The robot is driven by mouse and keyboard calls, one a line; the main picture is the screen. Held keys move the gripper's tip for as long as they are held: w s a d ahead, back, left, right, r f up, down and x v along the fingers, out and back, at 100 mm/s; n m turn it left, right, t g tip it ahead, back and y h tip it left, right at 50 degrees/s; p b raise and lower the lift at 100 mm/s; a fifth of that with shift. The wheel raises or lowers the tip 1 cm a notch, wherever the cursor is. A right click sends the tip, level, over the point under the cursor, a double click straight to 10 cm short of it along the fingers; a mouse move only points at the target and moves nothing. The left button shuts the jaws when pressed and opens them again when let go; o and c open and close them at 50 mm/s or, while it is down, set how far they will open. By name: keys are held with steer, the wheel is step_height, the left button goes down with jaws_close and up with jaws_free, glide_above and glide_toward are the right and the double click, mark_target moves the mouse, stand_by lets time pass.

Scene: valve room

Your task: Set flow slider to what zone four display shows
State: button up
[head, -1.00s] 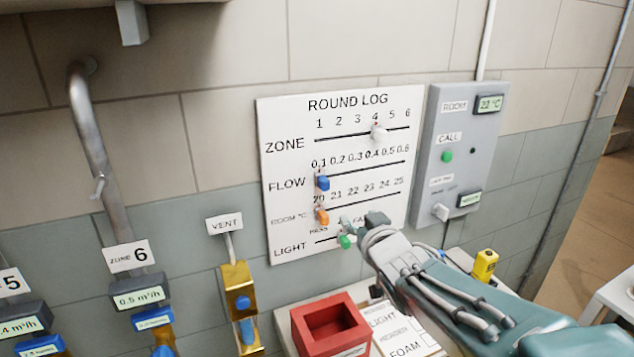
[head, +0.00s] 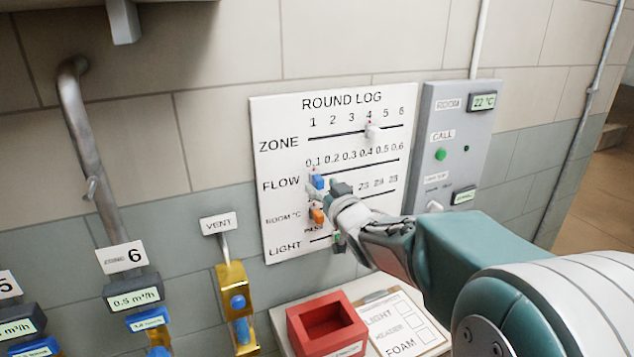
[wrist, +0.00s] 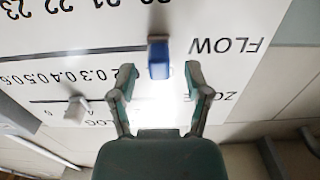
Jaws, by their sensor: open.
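The ROUND LOG board (head: 385,118) is on the wall. Its blue FLOW slider knob (head: 318,181) sits near the 0.1 mark at the left end of its row. My gripper (head: 325,186) is at the board beside this knob. In the wrist view the fingers of my gripper (wrist: 160,76) are open, with the blue FLOW knob (wrist: 158,58) between and just beyond their tips. The white ZONE knob (head: 373,131) stands at 4. The zone four display is not in view.
The orange ROOM knob (head: 317,216) and green LIGHT knob (head: 337,241) lie just below my gripper. The ZONE 6 display (head: 134,299) reads 0.5 m³/h. A red box (head: 325,325) stands on the shelf below. A grey panel (head: 455,140) is right of the board.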

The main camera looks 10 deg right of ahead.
mark_target(331, 173)
steer(key=shift+w+a, duration=0.25)
steer(key=shift+w, duration=0.95)
steer(key=shift+s, duration=0.1)
jaws_close()
steer(key=shift+w+d+r, duration=0.1)
steer(key=shift+w+d, duration=0.15)
steer(key=shift+d, duration=0.9)
steer(key=shift+w+d, duration=0.2)
steer(key=shift+d, duration=0.95)
jaws_free()
steer(key=shift+w+a, duration=0.1)
